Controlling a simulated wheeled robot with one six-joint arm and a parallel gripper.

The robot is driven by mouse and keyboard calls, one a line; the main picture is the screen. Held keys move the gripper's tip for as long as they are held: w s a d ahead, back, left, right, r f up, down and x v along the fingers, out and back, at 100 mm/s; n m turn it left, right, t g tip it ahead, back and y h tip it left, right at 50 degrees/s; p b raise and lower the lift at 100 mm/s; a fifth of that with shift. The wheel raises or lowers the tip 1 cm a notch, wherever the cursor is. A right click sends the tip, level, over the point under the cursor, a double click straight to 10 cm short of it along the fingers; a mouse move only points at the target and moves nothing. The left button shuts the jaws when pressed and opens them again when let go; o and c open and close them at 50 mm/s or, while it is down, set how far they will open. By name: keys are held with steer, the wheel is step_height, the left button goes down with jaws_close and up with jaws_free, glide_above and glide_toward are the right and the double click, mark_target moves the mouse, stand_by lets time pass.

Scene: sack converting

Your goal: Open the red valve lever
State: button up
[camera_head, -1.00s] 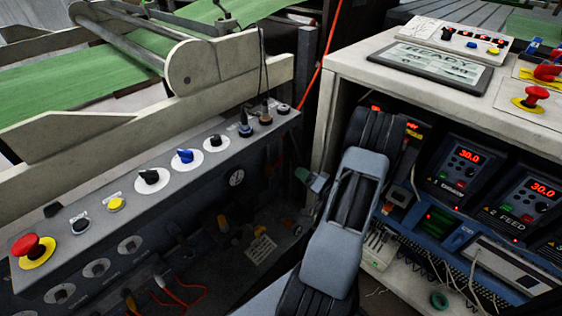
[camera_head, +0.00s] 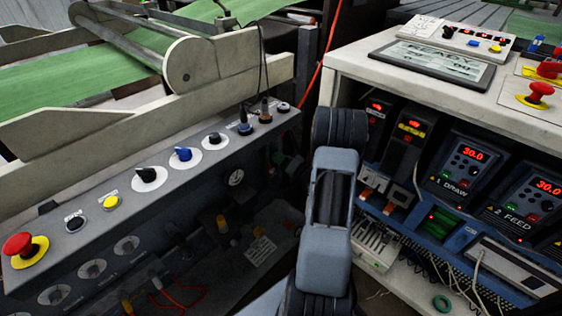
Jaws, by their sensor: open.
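I cannot make out a red valve lever for certain in the head view. A red handle-like part (camera_head: 549,69) on a yellow plate shows at the top right, partly cut by the frame edge; I cannot tell whether it is a lever or a switch. My arm rises from the bottom middle to the gap between the left control panel and the right cabinet. My gripper is not visible; the arm's far end hides what lies behind it.
A grey control panel (camera_head: 215,165) with knobs and a red mushroom button (camera_head: 18,245) runs along the left. A pale cabinet (camera_head: 345,72) holding drive units with red displays (camera_head: 473,153) stands on the right. Another red mushroom button (camera_head: 538,91) sits on its top. Loose cables hang low.

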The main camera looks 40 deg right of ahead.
jaws_close()
stand_by(0.3)
